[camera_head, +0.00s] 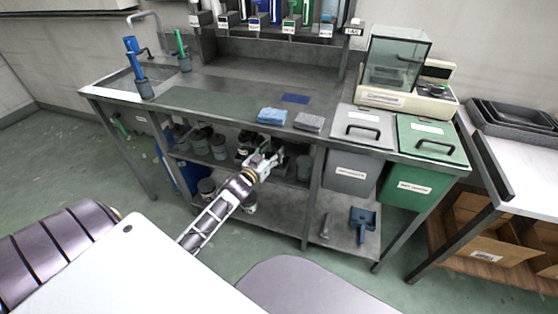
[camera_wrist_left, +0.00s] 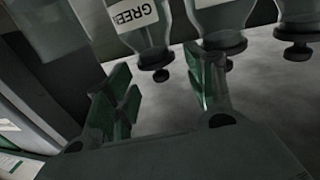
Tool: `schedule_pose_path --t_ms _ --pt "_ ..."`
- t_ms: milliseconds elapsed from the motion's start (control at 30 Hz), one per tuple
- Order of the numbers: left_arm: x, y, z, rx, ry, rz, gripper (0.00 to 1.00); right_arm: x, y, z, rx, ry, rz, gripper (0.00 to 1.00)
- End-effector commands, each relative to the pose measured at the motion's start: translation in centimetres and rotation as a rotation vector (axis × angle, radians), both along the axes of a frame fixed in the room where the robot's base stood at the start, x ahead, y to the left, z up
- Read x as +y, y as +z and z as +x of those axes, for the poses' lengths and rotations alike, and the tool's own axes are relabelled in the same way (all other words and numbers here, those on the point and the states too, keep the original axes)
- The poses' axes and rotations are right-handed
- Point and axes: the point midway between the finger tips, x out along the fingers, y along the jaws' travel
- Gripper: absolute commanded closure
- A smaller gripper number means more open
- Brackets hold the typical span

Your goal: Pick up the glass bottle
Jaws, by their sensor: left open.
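My left gripper (camera_head: 268,160) is open at the front of the shelf under the steel bench. In the left wrist view its two green-padded fingers (camera_wrist_left: 160,85) stand apart. A clear glass bottle (camera_wrist_left: 145,38) with a white label starting "GREE" shows just beyond the fingers, its dark stopper towards the gap between them. I cannot tell whether it touches a finger. Two similar glass bottles are beside it to the right, one partly behind the right finger. In the head view the arm and gripper hide part of the shelf, and I cannot single out this bottle. My right gripper is not in view.
The bench top (camera_head: 215,88) is close above the gripper. Several grey jars (camera_head: 218,146) stand on the shelf to its left. A grey bin (camera_head: 350,170) and a green bin (camera_head: 412,188) are to the right. A blue dustpan (camera_head: 362,221) is on the low shelf.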

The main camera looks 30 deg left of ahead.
Motion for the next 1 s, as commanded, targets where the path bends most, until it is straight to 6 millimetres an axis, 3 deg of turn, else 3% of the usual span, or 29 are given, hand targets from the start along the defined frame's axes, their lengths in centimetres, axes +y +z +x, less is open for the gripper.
schedule_pose_path --t_ms 367,1000 --pt "0.0 -0.3 0.6 0.0 0.0 0.0 0.46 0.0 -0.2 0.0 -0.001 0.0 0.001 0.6" --pt "-0.1 -0.9 5.0 -0.001 0.0 0.0 0.46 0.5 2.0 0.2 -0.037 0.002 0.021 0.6"
